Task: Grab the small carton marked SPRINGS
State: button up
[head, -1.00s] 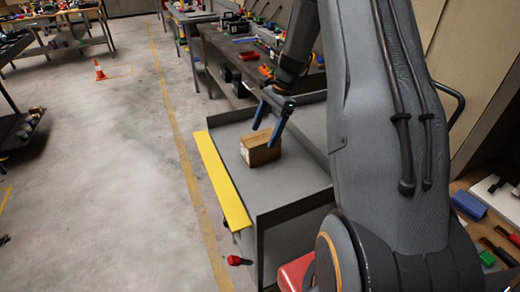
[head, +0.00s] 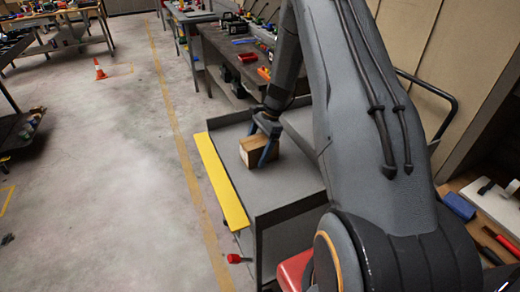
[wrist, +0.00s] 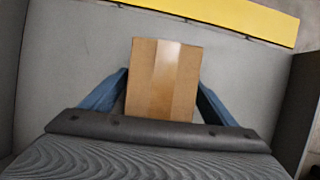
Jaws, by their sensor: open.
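A small brown cardboard carton (head: 252,151) sits on the grey top of a cart (head: 285,190). No lettering can be read on it. In the wrist view the carton (wrist: 163,75) shows from above with a paler tape strip down its middle. My gripper (head: 266,145) is lowered over the carton, its blue fingers on either side of it. In the wrist view my gripper (wrist: 160,95) is open, with a finger left and right of the carton. The fingertips are partly hidden, and I cannot tell whether either touches the carton.
A yellow strip (head: 220,180) runs along the cart's left edge, and low grey walls border other sides. A workbench (head: 225,50) with tools stands behind the cart.

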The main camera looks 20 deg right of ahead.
jog(key=shift+f, duration=0.2)
dwell(0.5)
jog(key=c, duration=1.5)
